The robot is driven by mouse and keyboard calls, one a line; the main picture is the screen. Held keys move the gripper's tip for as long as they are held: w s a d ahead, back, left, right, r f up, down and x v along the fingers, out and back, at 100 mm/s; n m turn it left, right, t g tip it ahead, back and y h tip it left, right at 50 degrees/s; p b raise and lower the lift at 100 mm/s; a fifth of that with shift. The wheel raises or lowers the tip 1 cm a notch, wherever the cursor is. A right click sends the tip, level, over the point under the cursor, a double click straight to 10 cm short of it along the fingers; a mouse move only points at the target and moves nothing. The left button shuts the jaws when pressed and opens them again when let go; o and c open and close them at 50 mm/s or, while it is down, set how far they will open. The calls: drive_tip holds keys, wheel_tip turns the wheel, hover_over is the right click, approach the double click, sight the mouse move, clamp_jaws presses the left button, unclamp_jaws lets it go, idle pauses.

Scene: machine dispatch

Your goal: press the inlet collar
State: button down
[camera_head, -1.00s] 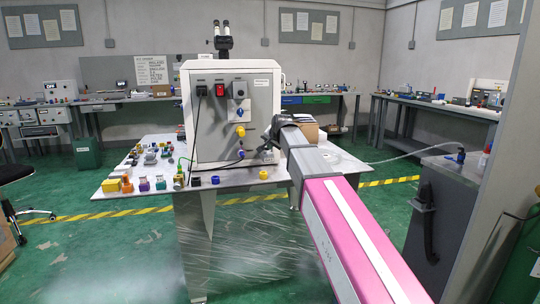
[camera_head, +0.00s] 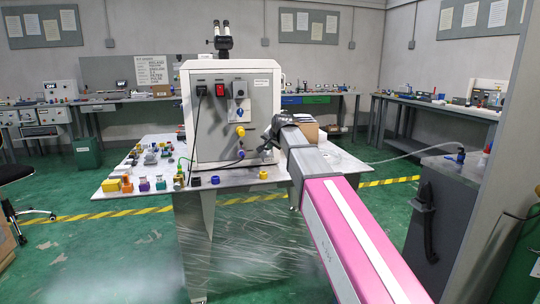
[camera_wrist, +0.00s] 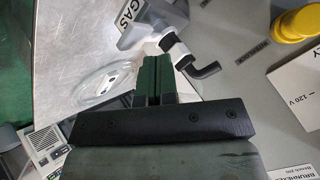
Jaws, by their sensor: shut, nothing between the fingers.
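In the wrist view, a white and black push fitting (camera_wrist: 171,43) joins a grey block with a GAS label (camera_wrist: 133,14) to a bent black tube (camera_wrist: 207,70). The inlet collar seems to be part of this fitting, but I cannot tell its exact edge. My gripper (camera_wrist: 154,62) is shut and empty, its dark green fingertips just below the fitting in the picture. I cannot tell whether they touch it. In the head view, my gripper (camera_head: 271,138) is at the lower right of the light grey machine (camera_head: 215,120), and the fitting is hidden or too small there.
The machine's panel carries a yellow knob (camera_wrist: 297,24) close to the right of the fitting. A coiled clear hose (camera_wrist: 100,82) lies on the metal table to the left. Several small coloured parts stand on the table (camera_head: 112,190) left of the machine.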

drive_tip(key=shift+f, duration=0.2)
idle(0.4)
drive_tip(key=shift+f, duration=0.2)
drive_tip(key=shift+f, duration=0.85)
idle(1.1)
drive_tip(key=shift+r, duration=1.3)
drive_tip(key=shift+r, duration=2.5)
